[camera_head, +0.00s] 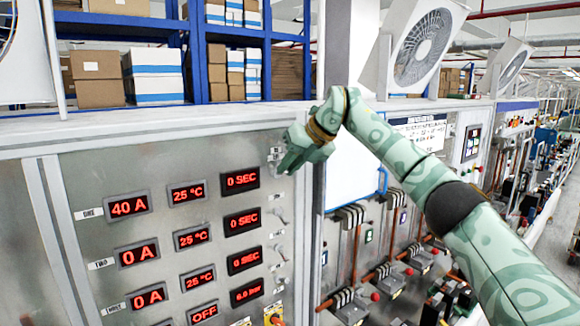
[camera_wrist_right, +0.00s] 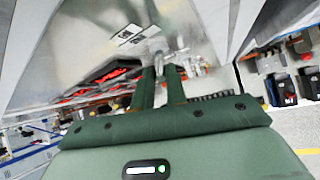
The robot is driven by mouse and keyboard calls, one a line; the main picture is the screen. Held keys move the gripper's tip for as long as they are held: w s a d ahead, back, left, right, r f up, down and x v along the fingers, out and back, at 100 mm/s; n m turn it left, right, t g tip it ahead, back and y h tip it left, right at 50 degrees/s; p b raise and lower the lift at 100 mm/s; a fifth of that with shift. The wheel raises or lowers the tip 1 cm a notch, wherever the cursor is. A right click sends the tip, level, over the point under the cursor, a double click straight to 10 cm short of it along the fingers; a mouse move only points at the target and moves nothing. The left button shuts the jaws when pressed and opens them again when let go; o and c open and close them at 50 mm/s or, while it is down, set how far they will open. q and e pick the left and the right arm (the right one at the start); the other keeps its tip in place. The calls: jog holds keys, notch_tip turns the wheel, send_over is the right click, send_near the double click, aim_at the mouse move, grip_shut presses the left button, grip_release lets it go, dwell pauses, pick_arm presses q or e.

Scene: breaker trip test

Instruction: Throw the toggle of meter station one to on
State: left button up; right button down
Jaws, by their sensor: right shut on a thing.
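Meter station one is the top row of the grey panel (camera_head: 80,165). Its red displays read 40 A (camera_head: 128,205), 25 °C (camera_head: 187,192) and 0 SEC (camera_head: 240,180). My right gripper (camera_head: 288,160) is at the right end of this row, against the panel face, and covers most of the toggle there. In the right wrist view the two green fingers of my right gripper (camera_wrist_right: 161,72) are closed around the metal toggle (camera_wrist_right: 157,50). I cannot tell the toggle's position from these frames. My left gripper is not in view.
Lower rows, including TWO at 0 A (camera_head: 137,254), have their own toggles (camera_head: 281,217) below my gripper. An orange-red control (camera_head: 274,315) sits at the panel's bottom. Blue shelves (camera_head: 202,50) with boxes are behind.

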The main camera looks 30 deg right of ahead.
jog(key=c, duration=1.4)
grip_release()
jog(key=b+v, duration=0.1)
jog(key=v, duration=1.5)
jog(key=shift+d+r, duration=0.1)
jog(key=shift+r, duration=0.05)
